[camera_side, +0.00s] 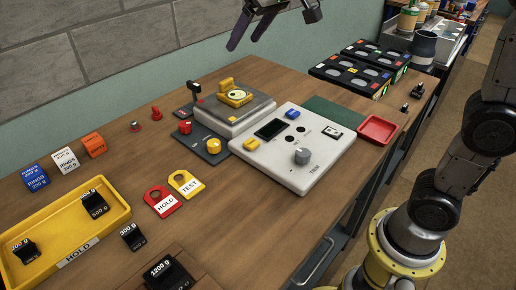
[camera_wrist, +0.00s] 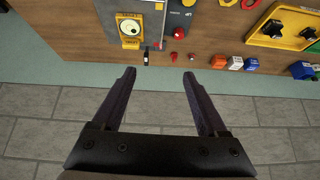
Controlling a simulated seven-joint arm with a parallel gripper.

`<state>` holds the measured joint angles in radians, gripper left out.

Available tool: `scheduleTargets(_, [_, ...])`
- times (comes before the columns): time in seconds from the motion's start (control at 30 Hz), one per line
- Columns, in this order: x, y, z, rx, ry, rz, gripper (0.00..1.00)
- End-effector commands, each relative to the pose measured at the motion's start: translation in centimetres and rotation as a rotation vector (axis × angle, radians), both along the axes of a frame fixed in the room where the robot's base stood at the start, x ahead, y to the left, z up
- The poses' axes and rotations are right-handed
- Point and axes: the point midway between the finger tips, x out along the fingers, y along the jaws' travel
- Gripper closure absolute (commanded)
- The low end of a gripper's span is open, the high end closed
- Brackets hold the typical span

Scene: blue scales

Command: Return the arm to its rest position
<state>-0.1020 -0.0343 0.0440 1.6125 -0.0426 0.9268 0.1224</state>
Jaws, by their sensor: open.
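My gripper (camera_side: 250,27) is at the top of the side view, raised well above the table near the back wall. Its two dark fingers are apart with nothing between them. In the wrist view my gripper (camera_wrist: 158,75) is open and empty, with the wall and the table's back edge beyond the fingers. A scale (camera_side: 232,119) with a yellow device (camera_side: 234,95) on its plate stands below it, and nothing touches the gripper.
A white control panel (camera_side: 292,150) stands beside the scale. A yellow tray (camera_side: 62,232) with black weights is at front left. HOLD (camera_side: 160,200) and TEST (camera_side: 186,183) tags lie on the wood. A red tray (camera_side: 378,129) sits right. Tiled wall (camera_wrist: 60,130) rises behind.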

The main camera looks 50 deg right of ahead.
Motion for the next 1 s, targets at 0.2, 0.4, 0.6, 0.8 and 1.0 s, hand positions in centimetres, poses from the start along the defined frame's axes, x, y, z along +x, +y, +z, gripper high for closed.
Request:
scheduleTargets(0.2, [-10.4,-2.5,0.3,0.000,-0.034,-0.029,0.24])
scheduleTargets(0.4, [-19.5,-3.6,-3.6,-0.006,-0.028,-0.041,0.24])
scheduleTargets(0.6, [-25.7,-3.9,-9.6,-0.015,0.032,-0.031,0.24])
scheduleTargets(0.8, [-27.5,-3.7,-13.0,-0.022,0.105,-0.010,0.24])
scheduleTargets(1.0, [-27.4,-3.7,-12.9,-0.027,0.103,-0.001,0.24])
